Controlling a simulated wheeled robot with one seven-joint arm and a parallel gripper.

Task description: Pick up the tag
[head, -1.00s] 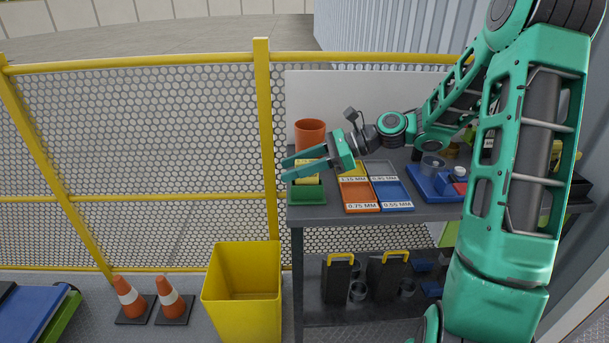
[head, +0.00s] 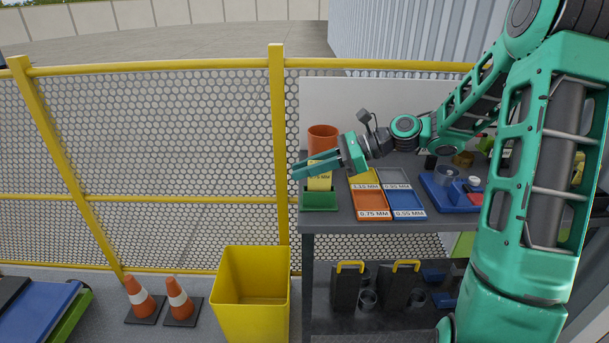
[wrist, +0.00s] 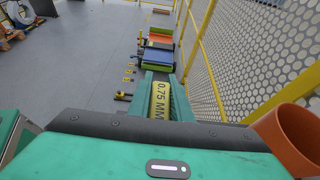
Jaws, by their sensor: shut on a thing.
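The tag is a yellow plate (head: 320,181) above the small green tray (head: 320,202) at the left end of the shelf top. The wrist view shows the tag (wrist: 160,100) between the two green fingers, reading "0.75 MM". My gripper (head: 303,170) reaches in from the right, pointing left, and is shut on the tag. The tag stands upright; its lower edge is close to the tray, and I cannot tell whether it touches.
An orange pot (head: 322,137) stands just behind my gripper. Labelled trays, including an orange one (head: 371,203) and a blue one (head: 406,202), lie to the right. A yellow fence post (head: 279,150) is close on the left. A yellow bin (head: 251,290) stands below.

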